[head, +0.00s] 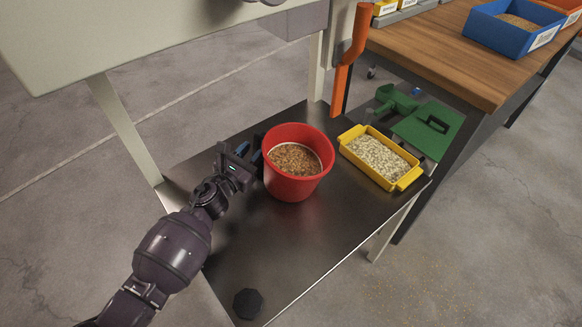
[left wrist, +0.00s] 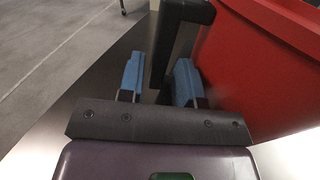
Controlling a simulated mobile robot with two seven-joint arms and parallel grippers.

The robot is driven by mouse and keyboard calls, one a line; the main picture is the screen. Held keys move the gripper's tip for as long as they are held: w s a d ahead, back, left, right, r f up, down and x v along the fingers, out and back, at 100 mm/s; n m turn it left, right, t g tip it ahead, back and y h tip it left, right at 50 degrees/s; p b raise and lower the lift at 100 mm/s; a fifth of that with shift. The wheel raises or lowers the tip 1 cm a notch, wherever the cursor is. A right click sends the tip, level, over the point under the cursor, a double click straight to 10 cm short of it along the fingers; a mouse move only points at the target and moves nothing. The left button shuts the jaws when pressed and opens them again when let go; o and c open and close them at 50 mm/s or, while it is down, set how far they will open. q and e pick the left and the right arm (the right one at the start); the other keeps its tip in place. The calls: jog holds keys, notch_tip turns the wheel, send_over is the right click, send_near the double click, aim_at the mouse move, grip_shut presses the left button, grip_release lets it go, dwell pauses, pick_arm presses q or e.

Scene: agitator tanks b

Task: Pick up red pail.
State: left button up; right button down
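The red pail (head: 291,188) stands upright on a dark metal shelf (head: 270,255) and holds brown granular material. It fills the right side of the left wrist view (left wrist: 265,75). A black handle (left wrist: 183,12) stands out from the pail's side. My left gripper (head: 253,158) is at the pail's left side. In the left wrist view its two blue-tipped fingers (left wrist: 158,80) are apart, with the upright bar of the handle between them. A gap shows between the left finger and the bar; contact on the right finger is unclear. My right gripper is not in view.
A yellow tray (head: 347,141) of pale flakes sits right of the pail. An orange chute or post (head: 346,65) rises behind. A wooden table (head: 440,50) with a blue bin (head: 489,27) is at right. A pale tank or cabinet (head: 120,40) overhangs the left; a dark knob (head: 248,303) is in front.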

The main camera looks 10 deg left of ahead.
aim_at(255, 149)
pick_arm(q)
jog(key=shift+x, duration=1.45)
jog(key=shift+f, duration=0.1)
grip_shut()
